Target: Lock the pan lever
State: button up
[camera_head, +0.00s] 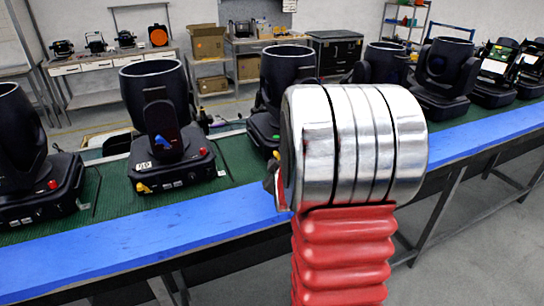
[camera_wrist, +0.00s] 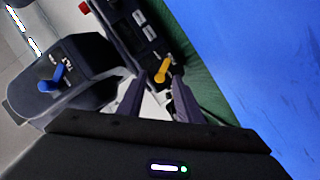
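The moving-head light in front of my arm has a black base (camera_wrist: 130,20) with a yellow lever (camera_wrist: 163,70) on it, which I take for the pan lever. A blue lever (camera_wrist: 50,77) sits on its yoke arm, at the left of the wrist view. My gripper (camera_wrist: 159,80) is open, its two dark fingers apart, with the yellow lever between or just beyond the fingertips. I cannot tell whether either finger touches it. In the head view my arm's wrist hides the gripper and much of this light (camera_head: 285,68).
Several similar lights stand in a row on the green belt; one (camera_head: 160,110) is left of my arm. A blue rail (camera_head: 130,244) runs along the near edge and shows clear. Benches (camera_head: 105,72) and cardboard boxes (camera_head: 207,40) stand behind.

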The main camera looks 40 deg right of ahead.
jog(key=shift+w+d, duration=0.2)
jog(key=shift+a, duration=0.1)
grip_shut()
